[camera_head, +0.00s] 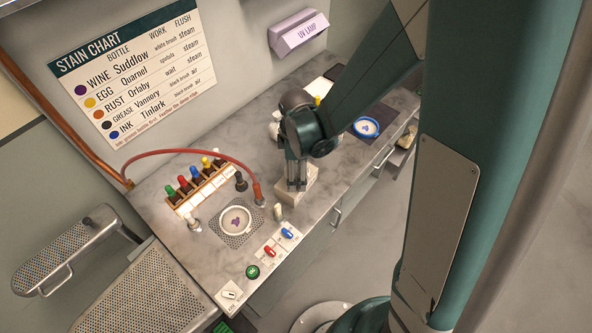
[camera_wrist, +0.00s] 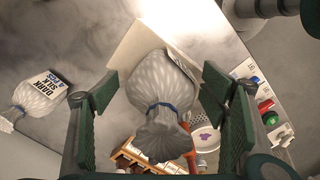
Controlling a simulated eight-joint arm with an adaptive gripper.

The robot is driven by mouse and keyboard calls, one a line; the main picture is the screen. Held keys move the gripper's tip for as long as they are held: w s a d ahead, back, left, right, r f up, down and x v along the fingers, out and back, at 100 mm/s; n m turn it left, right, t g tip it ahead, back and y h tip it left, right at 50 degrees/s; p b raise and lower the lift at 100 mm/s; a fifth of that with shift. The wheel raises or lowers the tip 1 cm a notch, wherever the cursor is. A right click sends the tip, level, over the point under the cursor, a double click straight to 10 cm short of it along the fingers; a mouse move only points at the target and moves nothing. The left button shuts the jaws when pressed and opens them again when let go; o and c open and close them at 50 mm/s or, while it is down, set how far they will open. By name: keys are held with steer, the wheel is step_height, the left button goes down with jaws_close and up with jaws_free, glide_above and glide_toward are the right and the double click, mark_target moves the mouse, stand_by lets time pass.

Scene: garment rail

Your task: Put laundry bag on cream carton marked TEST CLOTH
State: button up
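A pale patterned laundry bag (camera_wrist: 160,85) with a blue tie around its neck is between my gripper's fingers in the wrist view. My gripper (camera_wrist: 163,108) is open, with its green pads spread either side of the bag and small gaps showing. A cream carton (camera_wrist: 128,42) is behind the bag; its marking cannot be read. In the head view my gripper (camera_head: 297,187) points down at the carton (camera_head: 309,182) on the counter. The bag seems to sit on the carton, but their contact is hidden. The bag is hidden in the head view.
A second bag (camera_wrist: 28,97) with a DARK SILK tag (camera_wrist: 45,88) lies apart on the counter. A bottle rack (camera_head: 200,187), a red hose (camera_head: 190,152), a white bowl (camera_head: 235,221) and coloured switches (camera_head: 279,244) are near.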

steer(key=shift+r, duration=0.2)
steer(key=shift+r+p, duration=0.3)
steer(key=shift+r, duration=5.65)
steer(key=shift+d+r, duration=0.2)
steer(key=shift+r, duration=0.05)
steer(key=s+d+r+m+t, duration=0.3)
steer(key=s+d+r+m, duration=0.3)
steer(key=d+r+m, duration=0.2)
steer(key=s+d+r+m+t, duration=0.4)
steer(key=s+d+r+m, duration=0.2)
steer(key=d+r+m, duration=0.2)
steer(key=shift+s+d+r+m, duration=0.3)
steer(key=shift+d+r+m, duration=0.05)
steer(key=shift+d+m, duration=0.5)
